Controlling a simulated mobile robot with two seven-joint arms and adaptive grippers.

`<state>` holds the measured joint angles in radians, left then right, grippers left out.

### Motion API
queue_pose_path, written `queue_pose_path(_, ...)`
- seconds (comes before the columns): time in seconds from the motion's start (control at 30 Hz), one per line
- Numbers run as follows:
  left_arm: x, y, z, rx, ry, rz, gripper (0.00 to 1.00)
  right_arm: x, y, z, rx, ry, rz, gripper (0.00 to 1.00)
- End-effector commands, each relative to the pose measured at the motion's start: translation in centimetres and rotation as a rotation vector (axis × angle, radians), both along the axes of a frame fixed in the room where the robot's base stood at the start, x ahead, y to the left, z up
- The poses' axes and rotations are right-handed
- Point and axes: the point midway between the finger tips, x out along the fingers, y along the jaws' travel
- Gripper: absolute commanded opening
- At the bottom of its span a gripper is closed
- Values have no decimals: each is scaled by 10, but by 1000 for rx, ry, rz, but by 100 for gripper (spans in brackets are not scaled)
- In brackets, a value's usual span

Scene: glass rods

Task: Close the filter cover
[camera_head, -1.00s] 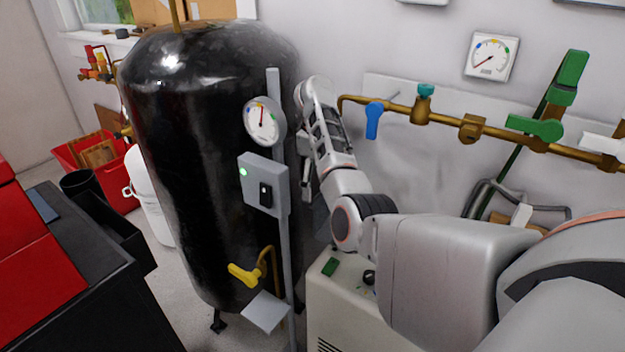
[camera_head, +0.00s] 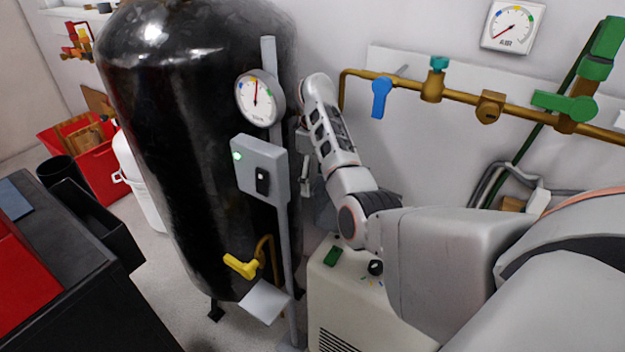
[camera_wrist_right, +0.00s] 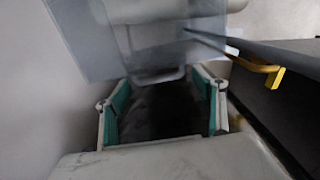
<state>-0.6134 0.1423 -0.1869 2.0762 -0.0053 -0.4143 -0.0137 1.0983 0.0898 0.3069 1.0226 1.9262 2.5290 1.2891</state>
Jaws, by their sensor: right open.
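My right gripper (camera_wrist_right: 162,78) shows in the right wrist view, its two teal-padded fingers spread with nothing held between them. In the head view the gripper (camera_head: 306,187) hangs from my raised right wrist, just right of the post and switch box, partly hidden. A pale see-through panel (camera_wrist_right: 85,45) spans the upper part of the wrist view, blurred, beyond the fingertips. It may be the filter cover, but I cannot tell for sure. I cannot tell whether the fingers touch it. No filter cover can be clearly made out in the head view. My left gripper is not in view.
A black tank (camera_head: 180,120) stands left of my right arm. A post carries a gauge (camera_head: 256,99) and a grey switch box (camera_head: 250,165). A cream unit (camera_head: 335,300) stands below my forearm. A brass pipe (camera_head: 462,96) with valves runs along the wall.

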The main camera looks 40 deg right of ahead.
Motion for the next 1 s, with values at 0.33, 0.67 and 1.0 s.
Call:
queue_pose_path(0.33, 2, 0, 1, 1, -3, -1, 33, 0, 0, -1, 0, -1, 0, 56)
queue_pose_path(0.67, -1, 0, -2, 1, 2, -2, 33, -1, -1, -5, -2, 3, 1, 0)
queue_pose_path(1.0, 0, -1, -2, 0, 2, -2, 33, -3, -2, -7, -4, 8, 2, 0)
